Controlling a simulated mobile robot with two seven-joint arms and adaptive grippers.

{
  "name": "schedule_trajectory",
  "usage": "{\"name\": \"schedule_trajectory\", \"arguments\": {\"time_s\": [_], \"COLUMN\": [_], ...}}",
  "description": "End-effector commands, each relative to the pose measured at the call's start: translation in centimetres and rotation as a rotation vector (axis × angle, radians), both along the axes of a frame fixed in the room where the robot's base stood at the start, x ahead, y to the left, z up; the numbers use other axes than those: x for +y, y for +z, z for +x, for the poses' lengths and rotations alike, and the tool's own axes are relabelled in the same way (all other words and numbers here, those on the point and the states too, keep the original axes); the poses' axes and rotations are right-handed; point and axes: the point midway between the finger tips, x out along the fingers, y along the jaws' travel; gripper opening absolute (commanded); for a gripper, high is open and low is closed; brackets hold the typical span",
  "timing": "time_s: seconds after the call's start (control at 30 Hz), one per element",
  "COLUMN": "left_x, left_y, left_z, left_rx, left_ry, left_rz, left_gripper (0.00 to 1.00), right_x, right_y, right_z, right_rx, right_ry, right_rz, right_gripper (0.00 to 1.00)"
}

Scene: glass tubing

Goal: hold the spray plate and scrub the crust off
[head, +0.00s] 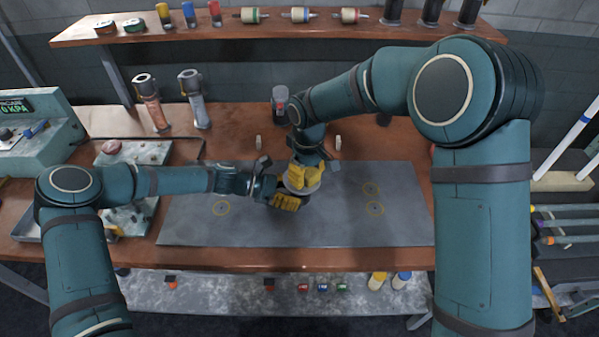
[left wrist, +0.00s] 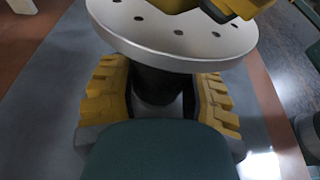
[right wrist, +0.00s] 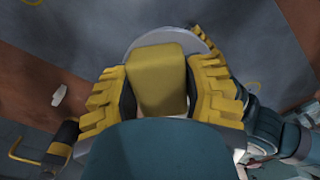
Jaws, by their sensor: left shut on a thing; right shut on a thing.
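The spray plate (left wrist: 180,42) is a round silver disc with several dark holes on a black neck. My left gripper (left wrist: 158,95) is shut on that neck, below the disc. In the head view my left gripper (head: 279,196) is over the grey mat, and the plate's pale rim (head: 300,190) shows in part. My right gripper (right wrist: 160,85) is shut on a yellow block-like scrubber (right wrist: 160,72), directly over the plate. The plate's edge (right wrist: 140,36) shows beyond the scrubber. I cannot tell whether scrubber and plate touch. I make out no crust; part of the face is hidden.
A grey mat (head: 350,228) with yellow ring marks covers the front of the wooden bench. A metal tray (head: 178,158) and a gauge box (head: 35,135) stand at the left. Two upright torch-like tools (head: 150,105) and a small bottle (head: 279,98) stand behind.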

Motion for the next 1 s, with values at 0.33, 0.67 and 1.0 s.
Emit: {"name": "schedule_trajectory", "arguments": {"time_s": [0.33,0.67,1.0], "left_x": [0.2,0.2,0.1], "left_y": [-0.2,-0.3,-0.2], "left_z": [0.0,0.0,0.0], "left_rx": [0.001,0.001,0.001], "left_ry": [0.003,0.003,0.003], "left_rz": [0.004,0.005,0.004], "left_gripper": [0.33,0.33,0.33], "right_x": [-2.2,-2.0,-1.8], "right_y": [-0.1,0.8,4.0], "right_z": [-0.2,-0.1,-0.1], "right_rx": [0.006,0.001,-0.001], "right_ry": [-0.002,-0.001,0.001], "right_rz": [-0.006,-0.002,0.0], "right_gripper": [0.18,0.18,0.18]}}
